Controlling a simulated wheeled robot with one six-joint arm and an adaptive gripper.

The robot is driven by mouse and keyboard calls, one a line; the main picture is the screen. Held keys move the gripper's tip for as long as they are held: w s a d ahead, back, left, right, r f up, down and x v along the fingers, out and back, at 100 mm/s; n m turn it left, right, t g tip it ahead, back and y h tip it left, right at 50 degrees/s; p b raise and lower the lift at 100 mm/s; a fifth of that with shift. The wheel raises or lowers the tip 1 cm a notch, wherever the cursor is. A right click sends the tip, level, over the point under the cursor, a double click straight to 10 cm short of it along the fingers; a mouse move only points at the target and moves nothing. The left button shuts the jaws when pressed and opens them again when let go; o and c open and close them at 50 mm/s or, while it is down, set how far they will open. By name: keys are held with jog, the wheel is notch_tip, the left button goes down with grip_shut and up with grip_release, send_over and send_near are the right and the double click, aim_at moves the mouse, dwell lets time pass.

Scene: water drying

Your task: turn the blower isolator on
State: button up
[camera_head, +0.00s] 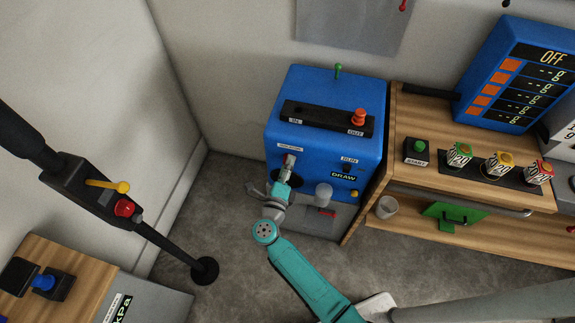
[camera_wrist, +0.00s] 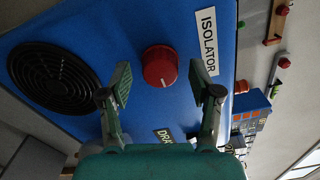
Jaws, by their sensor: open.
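The blower is a blue box (camera_head: 325,110) standing against the back wall. In the wrist view its blue face (camera_wrist: 120,30) carries a red round knob (camera_wrist: 160,66) beside a white label (camera_wrist: 207,42) reading ISOLATOR. A black round vent (camera_wrist: 52,80) lies to the left. The display reading DRAW (camera_head: 343,176) is lit; it is partly hidden in the wrist view. My gripper (camera_wrist: 158,94) is open and empty. Its fingertips are on either side below the knob, with no clear contact. In the head view my gripper (camera_head: 287,168) is at the box's front and covers most of the knob.
A black pole with a yellow lever (camera_head: 108,186) stands at the left, with open floor between.

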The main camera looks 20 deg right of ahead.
jog(key=v, duration=1.1)
jog(key=shift+s+a, duration=0.15)
jog(key=shift+s, duration=0.1)
jog(key=s+d+r+n+t+y, duration=0.45)
jog(key=s+d+r+n, duration=0.3)
jog(key=s+n, duration=0.35)
jog(key=s+r+n+g+y, duration=0.2)
jog(key=s+r+n+y, duration=0.1)
jog(key=s+n, duration=0.5)
jog(key=s+r+n+g+y, duration=0.2)
jog(key=s+n, duration=0.7)
jog(key=s, duration=0.5)
jog(key=shift+r+y, duration=0.55)
jog(key=shift+r, duration=0.25)
jog(key=shift+s+a, duration=0.1)
